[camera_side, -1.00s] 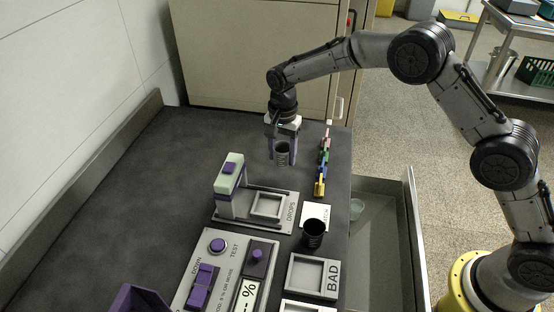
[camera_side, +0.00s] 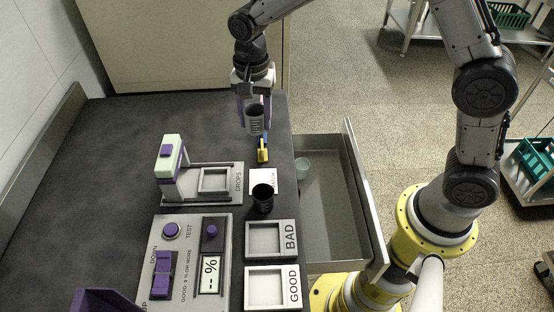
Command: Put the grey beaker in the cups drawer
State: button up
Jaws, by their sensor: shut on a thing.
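My gripper (camera_side: 255,108) is shut on the grey beaker (camera_side: 255,121) and holds it upright above the far right part of the dark worktop. The cups drawer appears to be the open grey drawer (camera_side: 345,230) at the right side of the worktop. A pale translucent cup (camera_side: 302,168) stands inside it near its far left corner. The rest of the visible drawer floor is bare. The beaker is left of and beyond the drawer. My fingers partly cover the beaker's sides.
A black cup (camera_side: 263,197) stands by a white label card. The BAD tray (camera_side: 288,238) and GOOD tray (camera_side: 290,287) are empty. A drops stand (camera_side: 170,165) and test panel (camera_side: 165,258) sit left. A yellow and blue item (camera_side: 263,150) is just below the beaker in the picture.

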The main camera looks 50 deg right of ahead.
jog(key=shift+n, duration=0.5)
jog(key=s+f, duration=0.7)
jog(key=shift+s+f, duration=0.2)
jog(key=shift+s, duration=0.1)
jog(key=n, duration=0.1)
send_over(312, 236)
notch_tip(312, 236, down, 4)
notch_tip(312, 236, down, 18)
jog(key=shift+r, duration=0.1)
jog(key=o, duration=1)
jog(key=shift+f, duration=0.2)
jog(key=shift+r, duration=0.1)
notch_tip(312, 236, up, 12)
